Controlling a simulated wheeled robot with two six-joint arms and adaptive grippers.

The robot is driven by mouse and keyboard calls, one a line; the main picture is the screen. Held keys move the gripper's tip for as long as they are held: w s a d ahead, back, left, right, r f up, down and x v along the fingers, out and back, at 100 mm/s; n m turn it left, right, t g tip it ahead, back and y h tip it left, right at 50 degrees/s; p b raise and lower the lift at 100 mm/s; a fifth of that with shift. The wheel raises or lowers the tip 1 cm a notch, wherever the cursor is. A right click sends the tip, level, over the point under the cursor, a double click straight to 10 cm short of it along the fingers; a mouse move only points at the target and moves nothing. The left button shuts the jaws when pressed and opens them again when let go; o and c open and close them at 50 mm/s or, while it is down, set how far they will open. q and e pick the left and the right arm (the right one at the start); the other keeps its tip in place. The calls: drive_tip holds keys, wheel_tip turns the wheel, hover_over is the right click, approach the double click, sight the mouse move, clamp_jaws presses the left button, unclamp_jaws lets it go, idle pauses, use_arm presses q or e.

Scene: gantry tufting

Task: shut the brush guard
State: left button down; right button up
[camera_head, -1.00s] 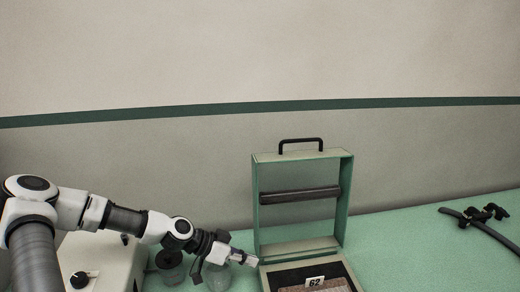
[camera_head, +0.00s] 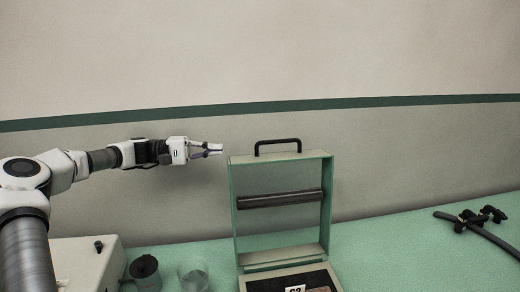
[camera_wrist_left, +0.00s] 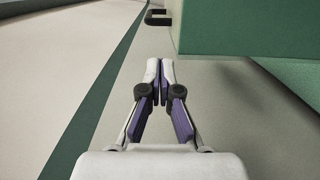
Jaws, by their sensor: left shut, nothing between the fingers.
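The brush guard (camera_head: 328,205) is a pale green frame standing upright and open, with a black handle (camera_head: 278,142) on top and a dark roller (camera_head: 280,199) across its middle. It rises from the back of a low box (camera_head: 250,286) with a dark inside, cut off by the lower edge. My left gripper (camera_head: 221,149) is shut and empty, just left of the guard's top edge and about level with the handle. In the left wrist view the closed fingertips (camera_wrist_left: 160,66) point toward the guard's green panel (camera_wrist_left: 230,30) and the handle (camera_wrist_left: 158,18), apart from both. My right gripper is not in view.
A cream control box (camera_head: 85,262) with a black knob stands at lower left. A dark cup (camera_head: 145,272) and a clear glass (camera_head: 193,275) stand between it and the guard. A black hose with clamps (camera_head: 482,225) lies at right on the green table (camera_head: 400,250).

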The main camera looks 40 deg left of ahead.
use_arm(q)
drive_tip(key=p+x, duration=0.2)
drive_tip(key=x, duration=0.6)
drive_tip(key=shift+w+d+r, duration=0.25)
drive_tip(key=shift+r, duration=0.2)
drive_tip(key=shift+d, duration=0.1)
